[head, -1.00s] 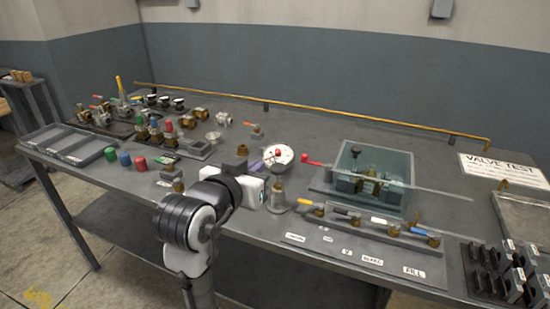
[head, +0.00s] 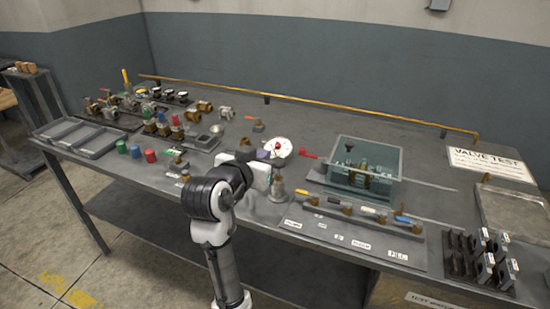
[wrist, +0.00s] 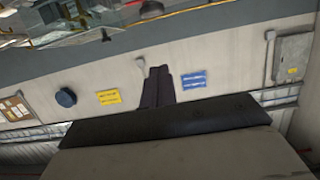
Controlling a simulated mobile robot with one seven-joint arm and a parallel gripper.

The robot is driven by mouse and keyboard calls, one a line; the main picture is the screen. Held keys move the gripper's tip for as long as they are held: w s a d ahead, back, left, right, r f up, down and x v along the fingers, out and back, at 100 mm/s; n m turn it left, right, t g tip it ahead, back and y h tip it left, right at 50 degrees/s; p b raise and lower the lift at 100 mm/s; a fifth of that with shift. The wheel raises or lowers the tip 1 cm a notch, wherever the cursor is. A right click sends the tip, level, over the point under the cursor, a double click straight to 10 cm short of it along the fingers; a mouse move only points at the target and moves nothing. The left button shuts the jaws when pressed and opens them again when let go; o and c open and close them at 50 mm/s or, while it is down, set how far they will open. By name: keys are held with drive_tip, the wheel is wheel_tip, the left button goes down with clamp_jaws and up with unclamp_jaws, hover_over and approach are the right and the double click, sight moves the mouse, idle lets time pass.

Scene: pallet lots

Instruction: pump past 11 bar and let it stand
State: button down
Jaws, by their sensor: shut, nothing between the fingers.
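A round white dial gauge (head: 277,147) stands at the middle of the bench, above a grey bell-shaped body (head: 277,188). Its reading is too small to make out. A red-ended lever (head: 308,154) sticks out just right of the gauge, beside a clear greenish tank (head: 390,185) with brass fittings inside. In front of the tank is a row of valves with yellow, black, white and blue handles (head: 403,219). My gripper is shut and empty in the wrist view (wrist: 157,72). In the head view my wrist is left of the gauge and the fingertips are hard to make out.
Grey trays (head: 90,143), green, blue and red cylinders (head: 150,156) and many loose valves fill the left side. A VALVE TEST sign (head: 487,163), a shallow tray (head: 512,212) and dark blocks (head: 480,262) are at the right. A brass pipe (head: 300,101) runs along the back.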

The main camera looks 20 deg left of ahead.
drive_tip(key=p, duration=0.2)
hover_over(278, 164)
drive_tip(key=s, duration=0.2)
drive_tip(key=f, duration=0.2)
drive_tip(key=shift+w+a+f+p, duration=0.15)
drive_tip(key=shift+f+p, duration=0.1)
drive_tip(key=shift+f, duration=0.45)
drive_tip(key=shift+w+f+p, duration=0.15)
drive_tip(key=shift+f+p, duration=0.1)
drive_tip(key=shift+f, duration=0.4)
drive_tip(key=shift+w+a+f+p, duration=0.15)
drive_tip(key=shift+f+p, duration=0.1)
drive_tip(key=shift+f, duration=0.45)
drive_tip(key=shift+d, duration=0.1)
wheel_tip(278, 164, down, 4)
drive_tip(key=b, duration=0.3)
drive_tip(key=shift+r, duration=0.15)
